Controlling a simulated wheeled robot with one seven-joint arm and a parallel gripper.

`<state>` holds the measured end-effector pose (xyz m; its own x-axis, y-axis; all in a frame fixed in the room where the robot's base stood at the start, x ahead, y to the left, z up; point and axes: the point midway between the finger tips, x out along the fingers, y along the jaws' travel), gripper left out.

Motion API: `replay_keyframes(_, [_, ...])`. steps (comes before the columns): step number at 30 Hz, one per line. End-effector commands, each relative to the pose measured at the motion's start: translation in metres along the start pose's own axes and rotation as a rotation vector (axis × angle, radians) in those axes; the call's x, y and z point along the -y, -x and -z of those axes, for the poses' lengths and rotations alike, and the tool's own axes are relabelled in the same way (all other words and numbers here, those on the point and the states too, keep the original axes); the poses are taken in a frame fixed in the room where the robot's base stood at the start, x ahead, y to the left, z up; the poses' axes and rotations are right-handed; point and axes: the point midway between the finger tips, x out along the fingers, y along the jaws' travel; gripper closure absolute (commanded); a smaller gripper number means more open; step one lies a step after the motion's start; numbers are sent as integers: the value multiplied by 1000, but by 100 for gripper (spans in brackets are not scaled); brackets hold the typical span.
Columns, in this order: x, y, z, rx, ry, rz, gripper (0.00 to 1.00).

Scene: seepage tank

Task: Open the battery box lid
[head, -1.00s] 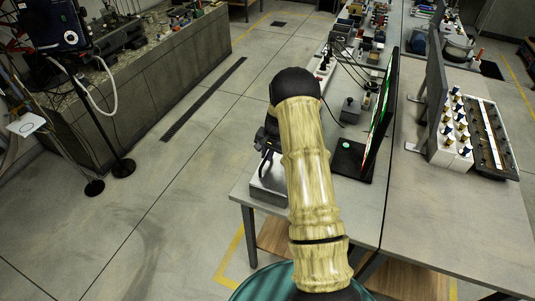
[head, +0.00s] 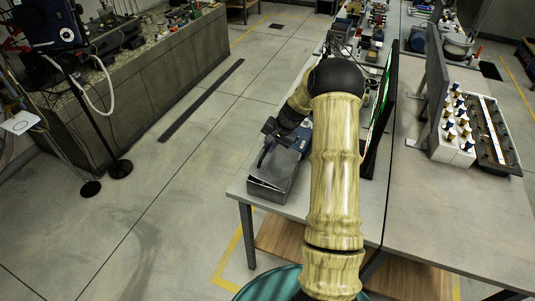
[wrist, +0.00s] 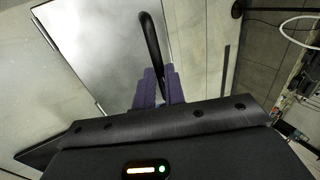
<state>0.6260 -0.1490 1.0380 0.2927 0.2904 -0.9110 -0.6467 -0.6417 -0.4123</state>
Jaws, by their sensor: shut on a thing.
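The battery box is a grey metal box (head: 266,193) near the left front corner of the table. Its smooth grey lid (head: 278,166) also fills the upper left of the wrist view (wrist: 95,50). A thin dark line shows between lid and box in the head view; I cannot tell surely how far the lid is raised. A curved black handle (wrist: 150,38) rises from the lid. My gripper (wrist: 158,86), with purple finger pads, is shut on this handle. In the head view my gripper (head: 268,145) is above the box's left side. The hinge is not clearly visible.
A dark upright screen (head: 381,120) stands just right of my arm. Bare table (head: 220,185) edge and floor lie left of the box. Cables and small devices (head: 345,30) crowd the far table. A white block with knobs (head: 452,140) stands on the right table.

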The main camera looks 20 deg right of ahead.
Motion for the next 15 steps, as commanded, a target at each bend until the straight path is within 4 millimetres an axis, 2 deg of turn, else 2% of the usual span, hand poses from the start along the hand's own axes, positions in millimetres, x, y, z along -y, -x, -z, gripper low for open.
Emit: replay_keyframes(15, [-24,34,9,-6,-3,369,100])
